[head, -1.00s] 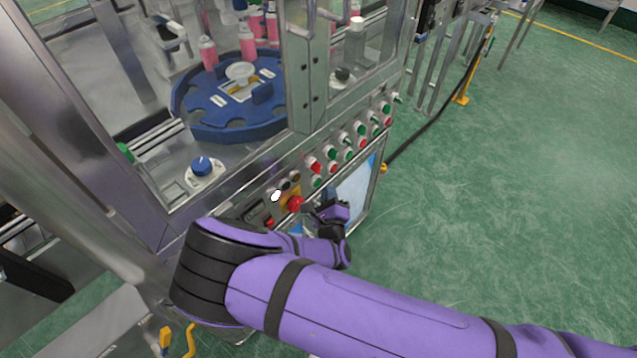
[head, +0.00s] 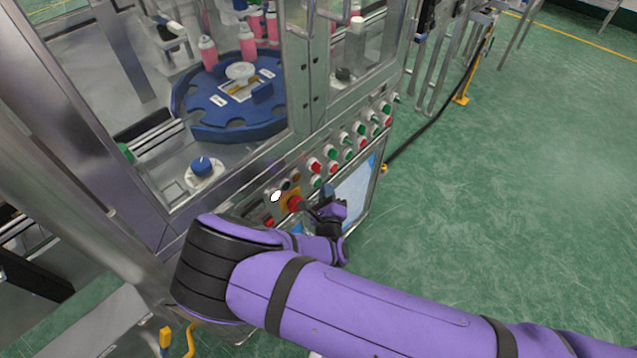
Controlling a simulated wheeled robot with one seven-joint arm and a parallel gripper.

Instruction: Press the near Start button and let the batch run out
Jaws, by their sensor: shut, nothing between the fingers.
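The control panel of the machine carries rows of green and red buttons. The nearest green button (head: 316,182) sits at the lower left of these rows, just above my gripper in the head view; I cannot read its label. My gripper (head: 309,206) is shut and empty in front of the panel, close to the red mushroom button (head: 295,203) on its yellow plate. I cannot tell whether the fingertips touch anything. Behind the glass, pink aerosol cans (head: 248,43) stand at the back of the blue rotary table (head: 215,122).
A blue-topped knob (head: 202,166) stands on the machine deck at left. A screen (head: 355,190) is on the panel's lower front, beside my wrist. A black cable (head: 425,133) runs over the green floor, which is open at the right.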

